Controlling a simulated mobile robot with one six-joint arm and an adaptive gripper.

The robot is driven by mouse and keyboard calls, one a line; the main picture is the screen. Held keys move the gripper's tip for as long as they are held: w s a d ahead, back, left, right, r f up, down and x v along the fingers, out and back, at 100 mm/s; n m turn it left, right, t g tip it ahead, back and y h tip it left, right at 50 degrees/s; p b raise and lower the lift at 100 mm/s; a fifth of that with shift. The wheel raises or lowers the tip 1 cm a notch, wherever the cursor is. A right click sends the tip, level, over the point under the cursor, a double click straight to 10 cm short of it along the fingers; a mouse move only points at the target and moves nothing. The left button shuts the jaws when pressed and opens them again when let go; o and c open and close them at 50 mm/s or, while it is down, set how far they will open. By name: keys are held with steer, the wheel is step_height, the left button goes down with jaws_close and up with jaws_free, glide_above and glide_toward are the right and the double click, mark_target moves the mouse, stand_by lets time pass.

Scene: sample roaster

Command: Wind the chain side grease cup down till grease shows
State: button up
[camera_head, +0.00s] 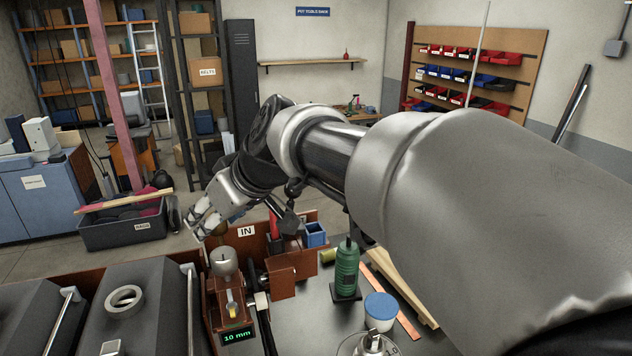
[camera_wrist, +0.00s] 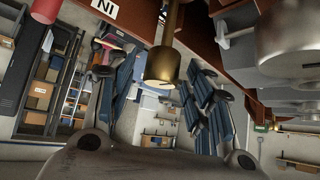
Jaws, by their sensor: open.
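A brass grease cup (camera_wrist: 164,68) on a stem shows in the wrist view, upside down in that picture, between the fingers of my gripper (camera_wrist: 160,88). I cannot tell whether the fingers touch it. In the head view my gripper (camera_head: 203,217) points down, open, by the brown frame, just above and left of a pale metal cylinder (camera_head: 224,262). That cylinder stands on a brown post above a green display (camera_head: 238,336) reading "10 mm". I cannot tell whether it is the brass cup. No grease is discernible.
A brown panel with an "IN" sign (camera_head: 246,231) is close behind. Dark boxes with bar handles (camera_head: 64,320) fill the lower left. A grey bin (camera_head: 122,226) stands on the floor.

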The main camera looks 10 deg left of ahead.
steer(key=shift+c, duration=0.2)
steer(key=c, duration=1)
